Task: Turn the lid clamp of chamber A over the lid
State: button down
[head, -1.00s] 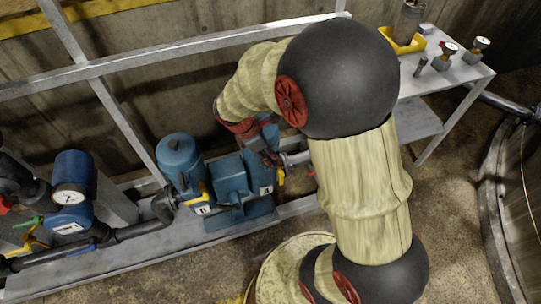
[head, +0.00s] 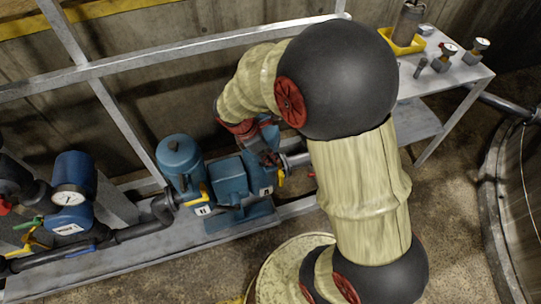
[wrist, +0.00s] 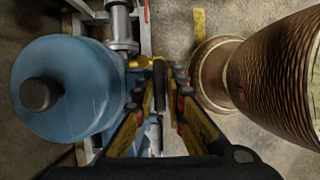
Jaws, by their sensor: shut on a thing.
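My gripper (wrist: 160,77) is shut on a narrow dark bar (wrist: 159,92), which looks like the lid clamp; its ends are mostly hidden by the fingers. In the wrist view a round blue vessel (wrist: 85,75) with a dark knob (wrist: 39,95) lies just left of the fingers. In the head view my gripper (head: 269,158) is low at the right end of the blue machine (head: 229,178), partly hidden by my own arm. The small labels on the machine are too blurred to tell which chamber is A.
Yellow handles (head: 205,193) sit on the machine's pipework. A blue unit with a gauge (head: 71,198) stands at left. A metal frame rail (head: 190,48) runs behind the machine. A side table (head: 462,72) with small fittings is at upper right. Floor is bare in front.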

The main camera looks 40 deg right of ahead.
jog(key=shift+r+m+p, duration=0.1)
jog(key=shift+m+p, duration=0.2)
jog(key=shift+p, duration=0.05)
jog(key=m+p, duration=0.1)
jog(key=p, duration=0.1)
jog(key=m+g+p, duration=0.1)
jog(key=m+p, duration=0.1)
jog(key=shift+r+m+g+y, duration=0.15)
jog(key=shift+m+g+y, duration=0.15)
jog(key=m+p, duration=0.2)
jog(key=m+g+y+p, duration=0.1)
jog(key=m+p, duration=0.2)
jog(key=shift+w+y, duration=0.1)
jog(key=shift+y, duration=0.2)
jog(key=m+y+p, duration=0.1)
jog(key=m+p, duration=0.1)
jog(key=m, duration=0.1)
jog(key=shift+m+g+p, duration=0.3)
jog(key=shift+m, duration=0.1)
jog(key=shift+m+y+p, duration=0.9)
jog(key=shift+m+p, duration=0.15)
jog(key=shift+m, duration=0.95)
jog(key=shift+f, duration=0.2)
jog(key=c, duration=1.9)
grip_release()
